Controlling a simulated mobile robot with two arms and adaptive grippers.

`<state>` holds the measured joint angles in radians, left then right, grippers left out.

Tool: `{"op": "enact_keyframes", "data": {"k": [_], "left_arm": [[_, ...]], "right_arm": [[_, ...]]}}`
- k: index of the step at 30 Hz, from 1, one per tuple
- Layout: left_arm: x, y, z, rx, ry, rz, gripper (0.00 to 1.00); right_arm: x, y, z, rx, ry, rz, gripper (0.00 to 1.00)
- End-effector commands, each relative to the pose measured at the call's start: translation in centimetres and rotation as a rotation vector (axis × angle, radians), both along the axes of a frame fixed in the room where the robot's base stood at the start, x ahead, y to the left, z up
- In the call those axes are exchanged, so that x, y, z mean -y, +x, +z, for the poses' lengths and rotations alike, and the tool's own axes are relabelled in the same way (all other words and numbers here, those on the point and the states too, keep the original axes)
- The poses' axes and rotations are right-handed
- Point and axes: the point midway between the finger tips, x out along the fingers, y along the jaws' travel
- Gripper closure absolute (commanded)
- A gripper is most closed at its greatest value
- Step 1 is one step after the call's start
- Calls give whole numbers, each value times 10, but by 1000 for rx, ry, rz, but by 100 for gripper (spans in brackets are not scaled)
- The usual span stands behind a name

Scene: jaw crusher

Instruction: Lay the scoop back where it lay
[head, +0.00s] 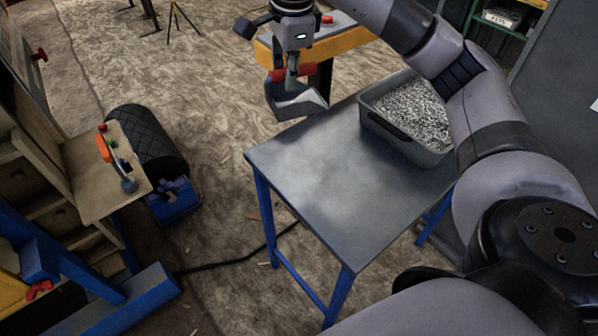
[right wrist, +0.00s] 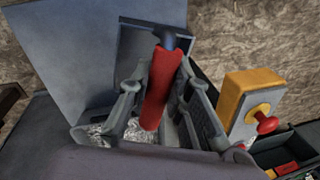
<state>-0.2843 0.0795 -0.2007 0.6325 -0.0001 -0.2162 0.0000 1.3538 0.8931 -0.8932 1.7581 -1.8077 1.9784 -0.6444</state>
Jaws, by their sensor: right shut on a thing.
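The scoop (head: 297,101) is a grey metal pan with a red handle. My right gripper (head: 293,74) is shut on the handle and holds it in the air, near the far left corner of the blue-legged table (head: 325,195). In the right wrist view the red handle (right wrist: 160,90) stands between the fingers of my right gripper (right wrist: 158,75). The scoop's pan is partly hidden there by the fingers and handle. The inside of the pan is not clear. My left gripper is not in view.
A grey tray (head: 428,157) of gravel stands at the table's far right. The rest of the tabletop is bare. A panel with an orange lever (head: 103,148) and a black-covered roller (head: 150,142) are at left.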

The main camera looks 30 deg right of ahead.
Motion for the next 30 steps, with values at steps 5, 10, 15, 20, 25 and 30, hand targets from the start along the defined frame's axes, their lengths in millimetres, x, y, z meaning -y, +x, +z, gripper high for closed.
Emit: {"op": "enact_keyframes", "data": {"k": [5, 10, 15, 20, 25, 30], "left_arm": [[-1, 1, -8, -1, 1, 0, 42], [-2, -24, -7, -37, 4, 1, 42], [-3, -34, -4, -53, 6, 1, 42], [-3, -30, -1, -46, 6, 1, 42], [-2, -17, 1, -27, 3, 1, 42], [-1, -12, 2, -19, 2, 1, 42]], "right_arm": [[7, 2, -12, -2, -1, -111, 100], [8, 1, -51, -6, -2, -114, 100], [7, 1, -96, -6, -2, -112, 100], [7, 1, -134, -4, 0, -111, 100], [7, 2, -154, 0, 0, -111, 100], [7, 2, -166, -2, -1, -110, 100]]}}
